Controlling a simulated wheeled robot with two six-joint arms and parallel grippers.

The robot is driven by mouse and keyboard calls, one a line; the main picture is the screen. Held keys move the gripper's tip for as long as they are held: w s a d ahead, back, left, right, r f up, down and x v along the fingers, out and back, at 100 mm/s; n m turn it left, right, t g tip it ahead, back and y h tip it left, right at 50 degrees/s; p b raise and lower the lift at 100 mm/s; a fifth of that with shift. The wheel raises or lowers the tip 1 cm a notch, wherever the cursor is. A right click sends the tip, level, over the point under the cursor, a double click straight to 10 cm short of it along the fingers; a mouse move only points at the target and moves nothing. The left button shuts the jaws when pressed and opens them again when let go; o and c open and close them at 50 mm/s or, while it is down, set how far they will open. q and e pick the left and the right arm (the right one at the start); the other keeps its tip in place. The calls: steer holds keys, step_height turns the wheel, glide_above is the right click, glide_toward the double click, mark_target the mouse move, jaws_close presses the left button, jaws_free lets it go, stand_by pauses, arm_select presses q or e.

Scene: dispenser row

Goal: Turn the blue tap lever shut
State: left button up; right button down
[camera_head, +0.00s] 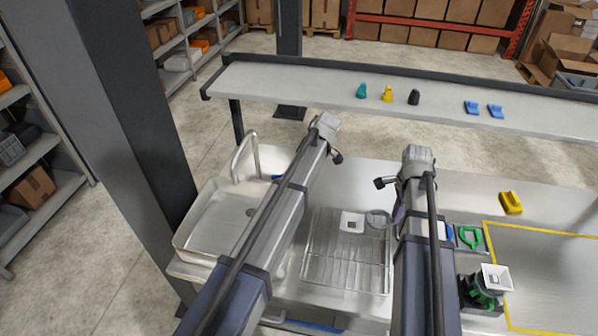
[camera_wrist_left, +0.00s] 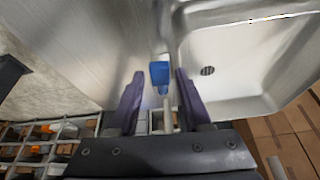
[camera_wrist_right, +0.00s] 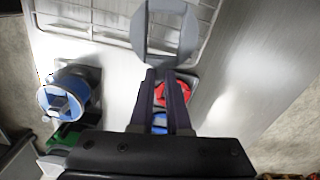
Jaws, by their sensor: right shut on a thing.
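The blue tap lever (camera_wrist_left: 159,72) stands beside the sink basin in the left wrist view. A small blue part of it shows beside my left arm in the head view (camera_head: 277,178). My left gripper (camera_wrist_left: 160,82) is open, with one finger on each side of the lever and visible gaps between. In the head view my left arm hides these fingers. The metal tap spout (camera_head: 245,156) rises at the sink (camera_head: 184,240). My right gripper (camera_wrist_right: 164,72) is shut on a grey ring-shaped cup (camera_wrist_right: 150,50), held over the counter by the wire rack (camera_head: 320,275).
A white square funnel (camera_head: 352,222) sits at the rack. A green dispenser (camera_head: 483,298) with a white funnel (camera_head: 496,277) stands front right. A yellow piece (camera_head: 511,203) lies on the counter. The back shelf (camera_head: 300,85) holds several small coloured parts. A pillar (camera_head: 120,110) stands left.

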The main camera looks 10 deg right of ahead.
arm_select(q)
steer(key=shift+o, duration=0.8)
arm_select(e)
steer(key=shift+r, duration=0.1)
arm_select(q)
steer(key=p+v, duration=1.1)
steer(key=v, duration=0.1)
arm_select(e)
step_height(320, 180, up, 11)
arm_select(q)
steer(key=shift+s, duration=0.1)
steer(key=shift+c, duration=0.4)
